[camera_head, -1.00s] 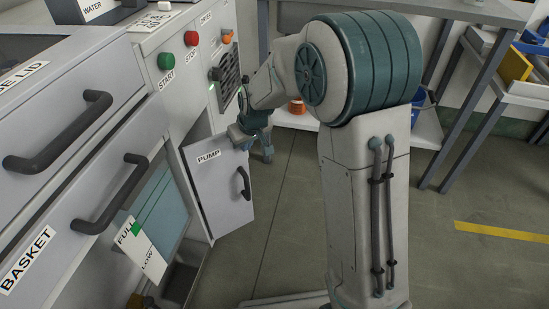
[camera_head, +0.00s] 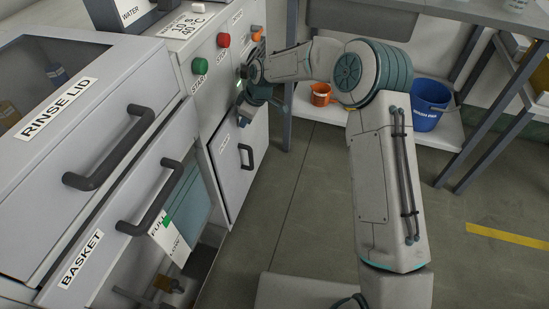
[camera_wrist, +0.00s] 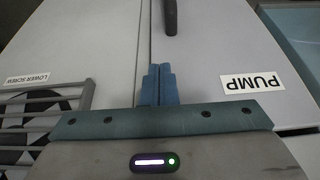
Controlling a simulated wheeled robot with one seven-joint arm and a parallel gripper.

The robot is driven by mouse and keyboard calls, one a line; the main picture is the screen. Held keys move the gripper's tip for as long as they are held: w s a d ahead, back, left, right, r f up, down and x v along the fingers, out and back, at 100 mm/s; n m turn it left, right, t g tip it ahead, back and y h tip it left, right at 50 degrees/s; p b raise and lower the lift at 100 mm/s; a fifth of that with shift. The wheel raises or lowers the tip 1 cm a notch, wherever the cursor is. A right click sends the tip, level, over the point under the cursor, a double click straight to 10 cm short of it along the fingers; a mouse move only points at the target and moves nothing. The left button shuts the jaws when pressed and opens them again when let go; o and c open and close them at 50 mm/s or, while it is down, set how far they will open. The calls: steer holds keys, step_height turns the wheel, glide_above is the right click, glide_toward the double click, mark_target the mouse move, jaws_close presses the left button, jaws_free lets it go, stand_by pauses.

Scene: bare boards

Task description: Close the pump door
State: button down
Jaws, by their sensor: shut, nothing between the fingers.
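The grey pump door (camera_head: 232,182) is on the lower front of the machine, with a PUMP label and a dark upright handle (camera_head: 246,157). It now looks about flush with the machine front; I cannot tell whether a small gap remains. In the wrist view the door (camera_wrist: 215,48) lies beside the neighbouring panel (camera_wrist: 95,45), with a thin seam between them. My gripper (camera_head: 241,121) is at the upper part of the door. Its blue fingers (camera_wrist: 158,72) are shut with nothing between them, over the seam near the door's handle edge. Contact is not clear.
The basket drawer (camera_head: 100,225) and rinse lid (camera_head: 75,110) are at left. Start (camera_head: 199,65) and stop (camera_head: 223,40) buttons sit above the door. A table with blue (camera_head: 430,105) and orange (camera_head: 320,94) buckets stands behind.

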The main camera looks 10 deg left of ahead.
steer(key=shift+w+a, duration=0.15)
steer(key=shift+a, duration=0.15)
stand_by(0.4)
steer(key=s+d+r+m+h+p, duration=0.15)
steer(key=s+d+r+p, duration=0.3)
steer(key=d+r, duration=0.5)
steer(key=s+d+r+m+t+h+p, duration=0.1)
steer(key=s+d+r+m+p, duration=0.25)
steer(key=d+r+p, duration=0.6)
steer(key=s+d+r+m+h+p, duration=0.15)
steer(key=s+d+r, duration=0.35)
steer(key=r, duration=0.8)
steer(key=s+d+r+m+p, duration=0.5)
steer(key=s+d+r+p, duration=0.1)
steer(key=s, duration=0.3)
steer(key=s+d+r+m+t+p, duration=0.1)
steer(key=s+d+r+m+p, duration=0.4)
steer(key=s, duration=0.4)
step_height(320, 180, up, 2)
steer(key=shift+s+d+p, duration=0.15)
steer(key=shift+d+p, duration=0.4)
steer(key=shift+d, duration=0.05)
